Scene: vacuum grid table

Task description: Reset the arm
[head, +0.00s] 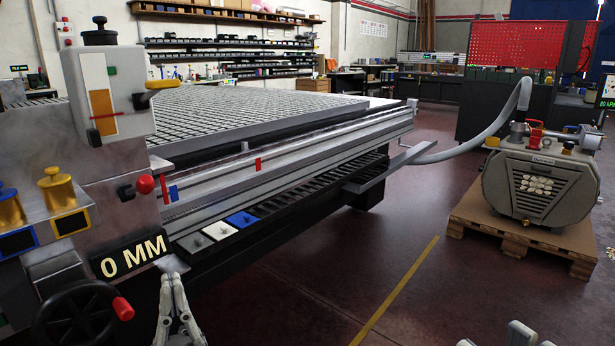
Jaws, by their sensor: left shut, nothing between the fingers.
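My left gripper (173,280) shows at the bottom left, pointing up, with its grey fingertips close together and nothing between them. It appears in front of the machine's lower front, just right of the black handwheel (82,318) with its red knob; I cannot tell the gap between them. Only small grey parts of my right gripper (520,332) show at the bottom edge, right of centre. Most of it is cut off, so its opening is unclear.
The vacuum grid table (250,112) stretches back from the machine head with the "0 MM" display (132,256). Coloured switches (222,231) line its front edge. A vacuum pump (540,185) stands on a wooden pallet (500,219) at right. The floor between is open, with a yellow line (400,285).

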